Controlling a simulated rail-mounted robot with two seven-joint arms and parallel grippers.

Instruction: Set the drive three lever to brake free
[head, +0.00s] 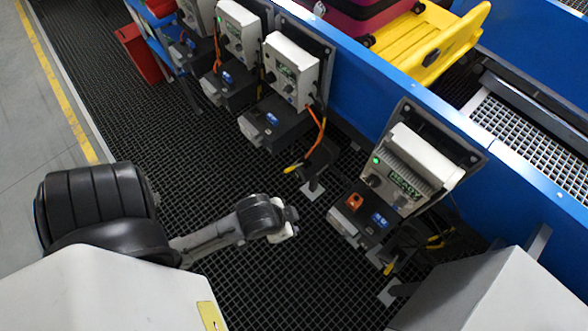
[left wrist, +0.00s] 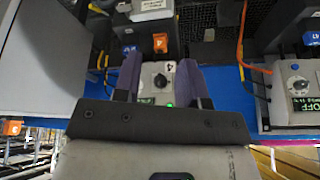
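The nearest drive box (head: 415,160) has a green light and a READY display. The neighbouring control box (head: 290,68) is farther back; in the wrist view the box at right (left wrist: 298,85) reads OFF. A yellow-tipped lever (head: 294,167) sticks out low between these boxes, and another yellow-tipped lever (head: 389,267) is below the nearest box. I cannot read which lever is drive three's. My left gripper (head: 286,218) hangs over the grating, apart from both levers. Its fingers (left wrist: 158,75) are spread and empty.
More control boxes (head: 240,32) line the blue conveyor side (head: 355,85). Orange cables (head: 318,130) hang near the farther lever. A red bin (head: 138,52) is at the upper left. The dark floor grating (head: 130,130) left of the boxes is clear.

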